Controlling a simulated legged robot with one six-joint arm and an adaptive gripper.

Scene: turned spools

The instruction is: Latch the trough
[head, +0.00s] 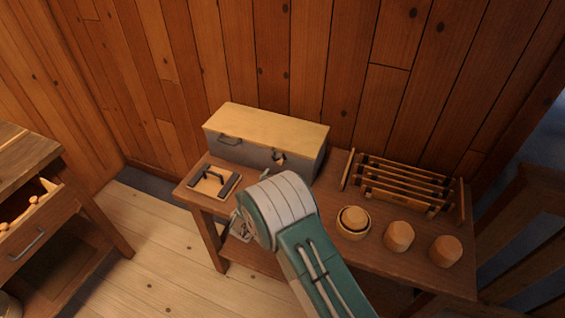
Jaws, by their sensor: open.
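The trough (254,154) is a long grey box with a pale wooden lid (268,122), standing at the back left of the brown table. The lid lies flat over it. A dark handle (229,140) is on its front at the left, and a small latch-like fitting (279,157) is on the front toward the right. I cannot tell whether that fitting is fastened. My gripper (239,231) is in front of and below the trough, by the table's front edge, apart from the trough. It is open, partly hidden behind my arm, and I see nothing in it.
A slatted rack (404,184) stands on the right half of the table (387,262). Before it are a cupped wooden piece (353,220) and two rounded ones (398,235). An open drawer (28,230) is far left.

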